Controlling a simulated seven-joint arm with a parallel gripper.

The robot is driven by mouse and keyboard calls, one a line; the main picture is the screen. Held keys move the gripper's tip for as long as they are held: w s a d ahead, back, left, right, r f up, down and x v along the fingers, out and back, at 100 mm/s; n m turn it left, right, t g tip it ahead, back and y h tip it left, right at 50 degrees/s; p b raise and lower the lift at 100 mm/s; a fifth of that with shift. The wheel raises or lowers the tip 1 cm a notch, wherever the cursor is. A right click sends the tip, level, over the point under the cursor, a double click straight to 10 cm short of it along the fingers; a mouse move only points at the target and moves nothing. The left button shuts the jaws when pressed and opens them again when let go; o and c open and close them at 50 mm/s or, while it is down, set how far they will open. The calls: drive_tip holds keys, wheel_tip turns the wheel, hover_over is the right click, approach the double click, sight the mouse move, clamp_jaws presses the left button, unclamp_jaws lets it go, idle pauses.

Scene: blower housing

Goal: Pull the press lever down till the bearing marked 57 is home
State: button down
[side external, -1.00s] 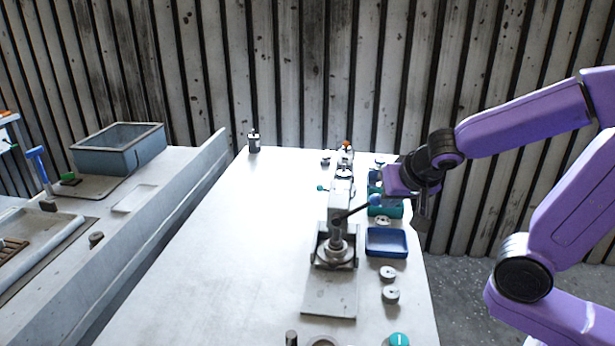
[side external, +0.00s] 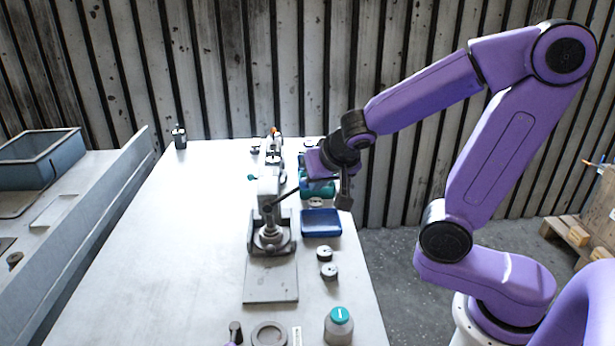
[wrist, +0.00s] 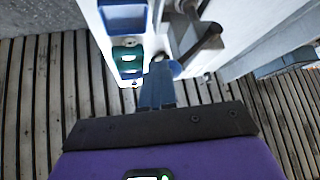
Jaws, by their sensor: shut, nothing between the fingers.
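The grey press (side external: 268,190) stands on its base plate (side external: 270,288) on the white table. Its dark lever (side external: 288,193) slants up to the right from the press head towards my gripper (side external: 344,204). In the wrist view my gripper (wrist: 158,78) is shut and empty. Under the press ram is a round grey part (side external: 269,238). No mark 57 is readable, and how deep any bearing sits cannot be seen.
A blue tray (side external: 321,223) and two small grey round parts (side external: 327,263) are right of the press. A teal-capped jar (side external: 338,325) and a grey ring (side external: 269,335) are at the front. The table's left side is clear.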

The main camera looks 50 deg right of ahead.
drive_tip(key=shift+w+a+r, duration=0.2)
drive_tip(key=shift+a+r, duration=0.35)
drive_tip(key=shift+a, duration=0.3)
drive_tip(key=s+d+r, duration=0.2)
drive_tip(key=s+r, duration=0.4)
drive_tip(key=s, duration=0.5)
drive_tip(key=s+a+f+n+g+y, duration=0.2)
drive_tip(key=s+f+n+g, duration=0.4)
drive_tip(key=s+f+n, duration=0.5)
drive_tip(key=s+n+y, duration=0.1)
drive_tip(key=n, duration=0.6)
drive_tip(key=shift+a+g, duration=0.2)
drive_tip(key=shift+g, duration=0.2)
drive_tip(key=shift+r, duration=0.1)
idle(0.9)
